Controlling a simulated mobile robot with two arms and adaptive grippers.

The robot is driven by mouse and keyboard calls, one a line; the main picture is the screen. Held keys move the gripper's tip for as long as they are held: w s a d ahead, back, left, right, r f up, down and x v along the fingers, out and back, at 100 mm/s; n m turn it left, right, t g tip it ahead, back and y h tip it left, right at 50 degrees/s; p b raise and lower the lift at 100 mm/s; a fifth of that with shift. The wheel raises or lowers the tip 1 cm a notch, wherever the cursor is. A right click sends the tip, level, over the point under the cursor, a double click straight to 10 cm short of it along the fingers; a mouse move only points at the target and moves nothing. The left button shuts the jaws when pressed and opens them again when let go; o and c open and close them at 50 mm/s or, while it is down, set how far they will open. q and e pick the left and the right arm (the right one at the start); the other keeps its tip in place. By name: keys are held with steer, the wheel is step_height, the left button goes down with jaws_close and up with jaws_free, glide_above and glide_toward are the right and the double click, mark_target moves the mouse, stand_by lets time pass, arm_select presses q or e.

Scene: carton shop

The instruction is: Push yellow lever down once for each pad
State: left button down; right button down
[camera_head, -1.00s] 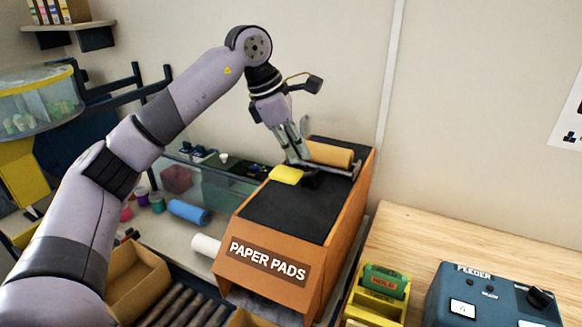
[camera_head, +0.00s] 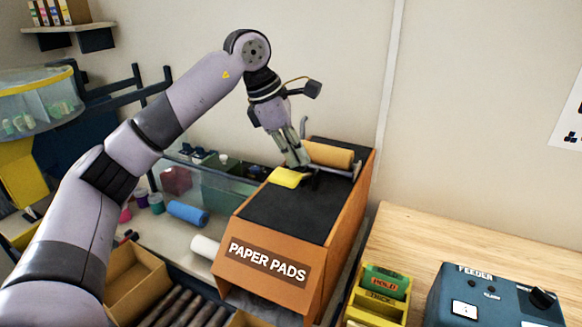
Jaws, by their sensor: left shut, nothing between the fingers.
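The orange paper pads machine (camera_head: 331,257) stands in the middle, with a black top and a "PAPER PADS" label on its front. A yellow lever (camera_head: 287,178) shows on the far left part of its top. An orange-tan roll (camera_head: 328,154) lies behind it at the back. My left gripper (camera_head: 298,165) points down, shut and empty, right by the lever's right end; I cannot tell whether it touches. The slot under the machine's front looks dark, with no pad clearly visible. My right gripper is out of view.
A grey-blue feeder box (camera_head: 490,300) and a yellow holder (camera_head: 376,305) with a green card stand on the wooden table (camera_head: 425,240) at right. An open carton (camera_head: 138,278) and dark rollers (camera_head: 185,308) lie at front left. A glass panel stands behind the machine's left side.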

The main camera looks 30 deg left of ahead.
mark_target(291, 172)
arm_select(q)
steer(key=shift+s+f+b, duration=0.3)
steer(key=shift+f+b, duration=0.25)
steer(key=shift+f, duration=0.05)
steer(key=shift+s+f+b, duration=0.3)
steer(key=shift+f+b, duration=0.3)
steer(key=shift+f, duration=0.05)
steer(key=shift+s+f+b, duration=0.3)
steer(key=shift+f+b, duration=0.25)
steer(key=shift+f, duration=0.05)
stand_by(1.6)
stand_by(0.5)
steer(key=shift+w+r+p, duration=0.45)
steer(key=shift+r+p, duration=0.45)
steer(key=shift+p, duration=0.1)
steer(key=shift+w+r+p, duration=0.4)
steer(key=shift+r+p, duration=0.45)
steer(key=shift+p, duration=0.2)
steer(key=shift+w+r+p, duration=0.45)
steer(key=shift+r+p, duration=0.45)
steer(key=shift+p, duration=0.1)
steer(key=r+p, duration=0.1)
steer(key=w+r+p, duration=0.1)
steer(key=r+p, duration=0.1)
steer(key=w+r+p, duration=0.1)
steer(key=p, duration=0.1)
steer(key=shift+w+a+r, duration=0.1)
steer(key=shift+w+r, duration=0.1)
